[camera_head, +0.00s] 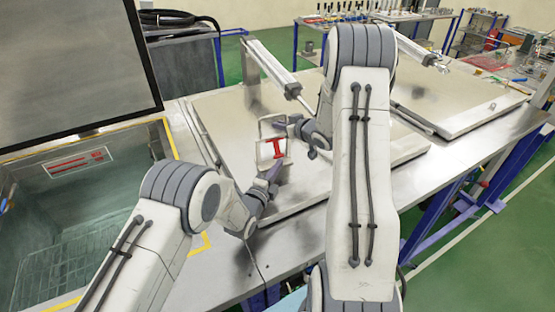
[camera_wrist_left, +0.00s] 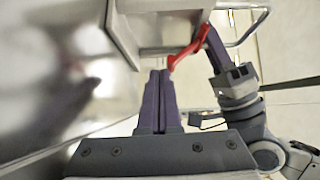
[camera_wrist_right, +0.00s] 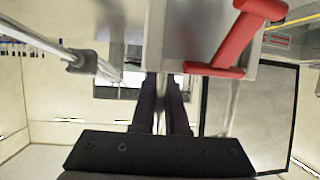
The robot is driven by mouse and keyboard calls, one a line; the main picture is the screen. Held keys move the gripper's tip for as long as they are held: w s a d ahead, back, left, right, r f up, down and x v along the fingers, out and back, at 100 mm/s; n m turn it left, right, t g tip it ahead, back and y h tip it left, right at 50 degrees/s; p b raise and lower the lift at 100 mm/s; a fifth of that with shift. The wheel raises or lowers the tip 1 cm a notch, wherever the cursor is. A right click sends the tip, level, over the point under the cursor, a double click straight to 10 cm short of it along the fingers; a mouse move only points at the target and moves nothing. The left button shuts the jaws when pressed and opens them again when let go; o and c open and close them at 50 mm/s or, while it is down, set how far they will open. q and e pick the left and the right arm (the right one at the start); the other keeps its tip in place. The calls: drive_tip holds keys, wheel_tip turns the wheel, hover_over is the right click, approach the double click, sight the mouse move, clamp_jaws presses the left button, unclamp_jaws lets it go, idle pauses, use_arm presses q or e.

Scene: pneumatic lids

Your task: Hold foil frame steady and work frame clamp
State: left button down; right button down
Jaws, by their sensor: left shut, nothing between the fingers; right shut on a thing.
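My left gripper (camera_head: 274,168) is shut and empty just below the red handle. In the left wrist view, its closed fingertips (camera_wrist_left: 160,73) are close to the handle's lower end (camera_wrist_left: 175,62); contact is unclear.
A sunken tank (camera_head: 90,200) with yellow edging lies at the left, below a dark raised lid (camera_head: 75,65). A white cylinder (camera_head: 272,66) slants above the panel behind the frame. Another pale panel (camera_head: 465,100) lies at the right. The near panel is mostly bare.

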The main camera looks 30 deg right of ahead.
use_arm(q)
drive_tip(key=v, duration=1.1)
drive_tip(key=shift+a, duration=0.15)
drive_tip(key=shift+s+a+r, duration=0.15)
drive_tip(key=shift+s, duration=0.15)
drive_tip(key=s, duration=0.1)
drive_tip(key=s+r, duration=0.2)
drive_tip(key=shift+d+r, duration=0.1)
drive_tip(key=shift+d, duration=0.15)
drive_tip(key=shift+g, duration=0.3)
drive_tip(key=x, duration=0.9)
drive_tip(key=shift+w+d, duration=0.2)
drive_tip(key=shift+w, duration=0.1)
drive_tip(key=w, duration=0.3)
drive_tip(key=shift+w+d+f+y, duration=0.15)
drive_tip(key=shift+d+f+y, duration=0.15)
drive_tip(key=shift+d, duration=0.05)
drive_tip(key=shift+w+d, duration=0.1)
drive_tip(key=shift+w, duration=0.3)
